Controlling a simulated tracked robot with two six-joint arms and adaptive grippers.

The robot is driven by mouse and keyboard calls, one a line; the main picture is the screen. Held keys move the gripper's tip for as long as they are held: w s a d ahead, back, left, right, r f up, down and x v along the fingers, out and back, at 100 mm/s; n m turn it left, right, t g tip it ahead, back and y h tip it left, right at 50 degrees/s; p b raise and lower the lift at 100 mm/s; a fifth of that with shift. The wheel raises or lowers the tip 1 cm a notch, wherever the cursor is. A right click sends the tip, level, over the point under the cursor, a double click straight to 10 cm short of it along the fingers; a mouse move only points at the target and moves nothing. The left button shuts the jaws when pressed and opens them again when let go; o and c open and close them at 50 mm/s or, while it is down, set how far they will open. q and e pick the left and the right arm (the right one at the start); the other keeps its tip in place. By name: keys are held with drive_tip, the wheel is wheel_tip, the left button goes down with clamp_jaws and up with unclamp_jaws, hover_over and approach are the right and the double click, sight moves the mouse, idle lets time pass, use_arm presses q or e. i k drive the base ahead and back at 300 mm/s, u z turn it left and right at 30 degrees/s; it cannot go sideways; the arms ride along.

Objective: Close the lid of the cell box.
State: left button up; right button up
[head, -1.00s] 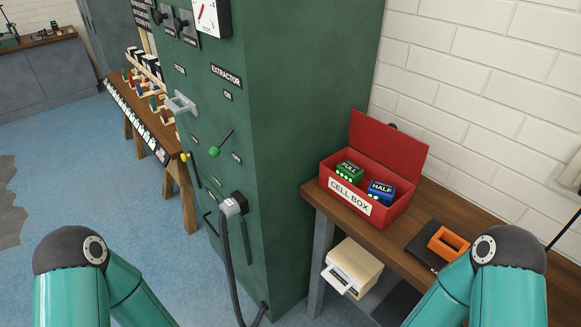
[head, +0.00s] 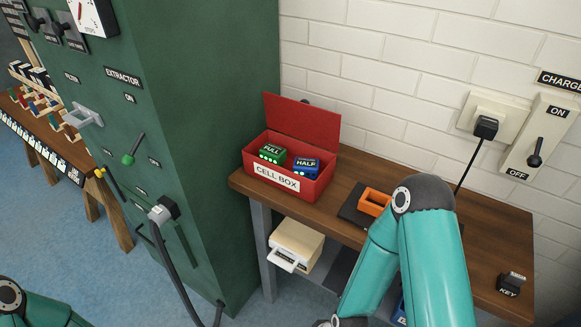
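The red cell box (head: 318,187) sits at the left end of the wooden bench in the head view. Its red lid (head: 302,120) stands open, tilted up at the back. Inside are a green cell marked FULL (head: 272,154) and a blue cell marked HALF (head: 306,167). My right arm comes in from the bottom right, in front of the bench. At most a dark piece of its gripper end shows at the bottom edge, and its fingers cannot be seen. Of my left arm only a teal part shows at the bottom left; its gripper is out of view.
The wooden bench (head: 490,235) also bears an orange holder (head: 375,203) on a dark pad and a KEY block (head: 511,284). A cream device (head: 296,247) sits below. The green extractor cabinet (head: 225,90) stands close left of the box. A charger switch (head: 536,150) is on the wall.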

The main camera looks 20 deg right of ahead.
sight(303, 121)
drive_tip(key=i, duration=0.2)
drive_tip(key=z, duration=2.85)
drive_tip(key=k, duration=1.85)
drive_tip(key=u, duration=0.75)
drive_tip(key=i, duration=1)
